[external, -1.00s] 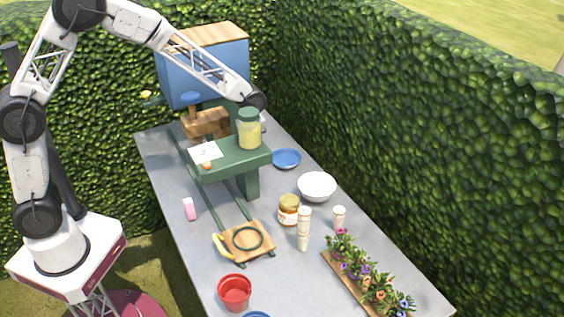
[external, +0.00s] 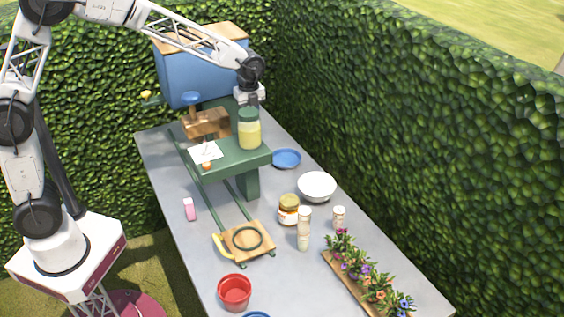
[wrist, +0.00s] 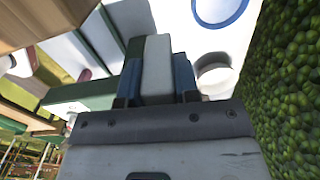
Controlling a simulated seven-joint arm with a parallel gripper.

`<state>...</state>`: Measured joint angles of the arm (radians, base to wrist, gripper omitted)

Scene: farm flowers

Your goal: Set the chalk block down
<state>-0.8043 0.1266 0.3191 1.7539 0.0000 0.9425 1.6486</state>
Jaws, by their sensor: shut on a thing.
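My gripper (external: 251,101) points down behind the green stand, just beyond the jar of yellow contents (external: 249,130) in the external view. The jar hides its fingertips there. In the wrist view my gripper (wrist: 156,85) is shut on a pale, long chalk block (wrist: 156,65), with a dark blue finger on each side. The block's far end points away from the wrist, towards the pale table. I cannot tell whether it touches the table. The block does not show clearly in the external view.
The green stand (external: 228,163) bears the jar and a white paper (external: 205,152). A blue plate (external: 286,158) and white bowl (external: 317,186) lie to its right. A blue cabinet (external: 205,72) stands behind. A hedge (wrist: 285,100) borders the table closely.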

